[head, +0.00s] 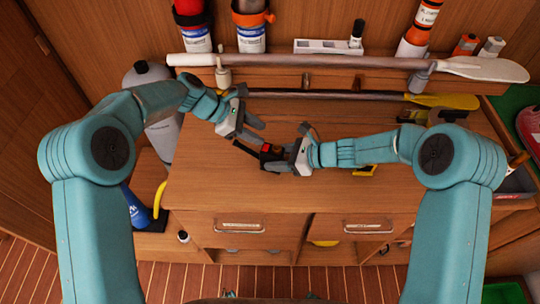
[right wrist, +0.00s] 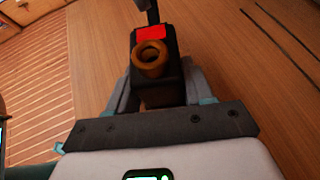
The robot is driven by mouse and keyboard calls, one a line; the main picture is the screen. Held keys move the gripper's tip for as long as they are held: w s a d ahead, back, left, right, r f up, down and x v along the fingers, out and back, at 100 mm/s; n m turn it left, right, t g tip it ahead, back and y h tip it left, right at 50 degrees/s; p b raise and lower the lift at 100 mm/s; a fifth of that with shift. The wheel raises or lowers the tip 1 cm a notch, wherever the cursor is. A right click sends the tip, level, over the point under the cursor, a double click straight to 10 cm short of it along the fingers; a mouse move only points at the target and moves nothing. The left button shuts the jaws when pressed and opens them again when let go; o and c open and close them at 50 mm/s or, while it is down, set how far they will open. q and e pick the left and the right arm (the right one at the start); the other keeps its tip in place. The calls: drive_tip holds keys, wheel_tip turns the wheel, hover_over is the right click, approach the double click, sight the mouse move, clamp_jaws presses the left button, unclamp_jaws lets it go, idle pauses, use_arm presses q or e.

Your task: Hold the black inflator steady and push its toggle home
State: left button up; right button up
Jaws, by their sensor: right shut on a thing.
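The black inflator (head: 270,155) is held above the wooden worktop. In the right wrist view the black inflator (right wrist: 170,92) sits between the grey jaws, with a red patch and a brown-orange ring-shaped toggle (right wrist: 151,58) facing the camera. My right gripper (head: 285,149) is shut on the inflator. My left gripper (head: 258,137) is just to the upper left of it, with its fingers spread and nothing seen between them. One left finger ends close to the inflator; whether they touch I cannot tell. A narrow dark piece at the top of the wrist view is unclear.
The worktop (head: 350,195) below is mostly clear. A white-and-grey oar (head: 300,62) and a yellow-bladed paddle (head: 450,101) lie along the back. A grey bottle (head: 147,75) stands at left. A small yellow item (head: 364,170) lies beside my right arm.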

use_arm(q)
drive_tip(key=w+d+m+y, duration=0.1)
drive_tip(key=w+m, duration=0.1)
wheel_tip(320, 180, up, 3)
drive_tip(key=g+y, duration=0.2)
drive_tip(key=y, duration=0.3)
hover_over(235, 141)
drive_tip(key=a, duration=0.2)
drive_tip(key=shift+w+x, duration=0.15)
drive_tip(key=shift+x, duration=1.3)
drive_tip(key=shift+w+x, duration=0.15)
drive_tip(key=shift+x, duration=1.35)
drive_tip(key=shift+w+x, duration=0.15)
drive_tip(key=shift+x, duration=1.3)
drive_tip(key=shift+a+f, duration=0.1)
drive_tip(key=c, duration=0.6)
drive_tip(key=shift+o, duration=0.2)
drive_tip(key=shift+s+d+r, duration=0.15)
drive_tip(key=shift+d+r, duration=0.25)
drive_tip(key=shift+r, duration=0.25)
